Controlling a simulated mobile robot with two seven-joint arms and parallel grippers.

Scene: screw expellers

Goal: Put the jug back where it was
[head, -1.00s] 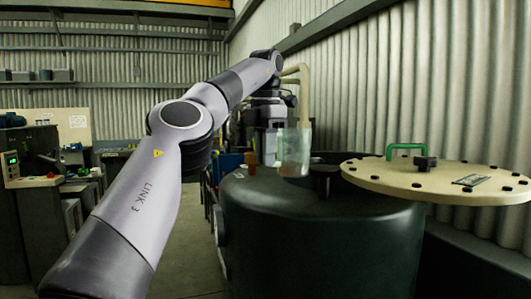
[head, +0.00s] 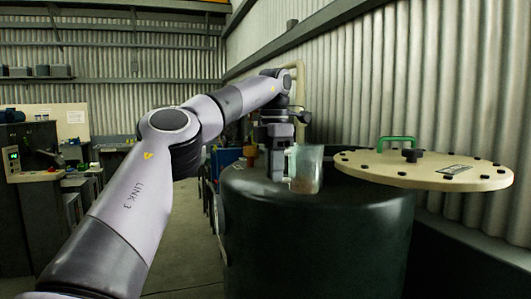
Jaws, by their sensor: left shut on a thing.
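The clear, pale green jug (head: 308,169) is upright at the top of the dark green tank (head: 315,235), in front of its opening. My left gripper (head: 278,164) points down at the jug's left side and is shut on it, at the handle side. The fingers partly hide the handle. I cannot tell whether the jug's base touches the tank top or hangs just above it. My right gripper is not in view.
A round cream lid (head: 430,170) with a green handle (head: 396,141) and black knobs juts out right of the jug. A beige pipe (head: 299,80) stands behind my arm. A control bench (head: 35,175) is at far left. The floor aisle (head: 185,240) looks clear.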

